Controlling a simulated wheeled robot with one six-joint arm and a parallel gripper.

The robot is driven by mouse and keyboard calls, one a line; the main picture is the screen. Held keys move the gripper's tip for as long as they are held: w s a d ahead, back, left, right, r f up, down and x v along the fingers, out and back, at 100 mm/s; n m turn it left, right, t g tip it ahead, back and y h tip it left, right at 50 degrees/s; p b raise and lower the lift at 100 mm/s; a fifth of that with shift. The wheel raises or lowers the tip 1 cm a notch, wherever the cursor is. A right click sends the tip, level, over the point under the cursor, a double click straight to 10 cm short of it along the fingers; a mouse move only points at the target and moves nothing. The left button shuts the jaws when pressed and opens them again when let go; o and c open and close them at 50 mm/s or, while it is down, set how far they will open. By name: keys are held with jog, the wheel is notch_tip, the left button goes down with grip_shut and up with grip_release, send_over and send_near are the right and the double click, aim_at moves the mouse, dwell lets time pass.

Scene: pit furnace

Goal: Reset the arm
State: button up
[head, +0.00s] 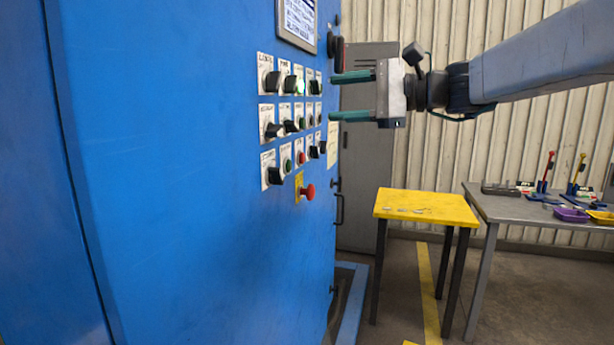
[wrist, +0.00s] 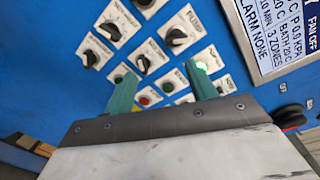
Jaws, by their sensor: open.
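My gripper (head: 334,96) is open and empty, with its two green fingers spread one above the other in the head view. The fingers point left at the blue control cabinet (head: 180,200), close to its button panel. My arm reaches in from the upper right. In the wrist view my gripper (wrist: 163,92) also stands open before the panel. A green button (wrist: 202,66) glows just by the right finger there. Whether a fingertip touches the panel I cannot tell.
Rows of black knobs (head: 272,130) and a red mushroom button (head: 307,192) stick out from the cabinet. A display (head: 297,20) sits above. A yellow table (head: 428,206) and a grey bench (head: 505,208) with tools stand at right.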

jog(key=s+d+f+n+g+h, duration=0.2)
jog(key=s+f+h, duration=0.2)
jog(key=s+f, duration=0.45)
jog(key=s+d+f+n+g+h, duration=0.25)
jog(key=s+f+h, duration=0.2)
jog(key=f, duration=0.65)
jog(key=s+d+f+n+h, duration=0.2)
jog(key=s+d+f, duration=0.3)
jog(key=s, duration=0.4)
jog(key=s+d+f+n+h, duration=0.3)
jog(key=s+d+f+h, duration=0.2)
jog(key=s+d, duration=0.3)
jog(key=shift+s+f, duration=0.65)
jog(key=shift+s, duration=0.35)
jog(key=shift+h, duration=0.25)
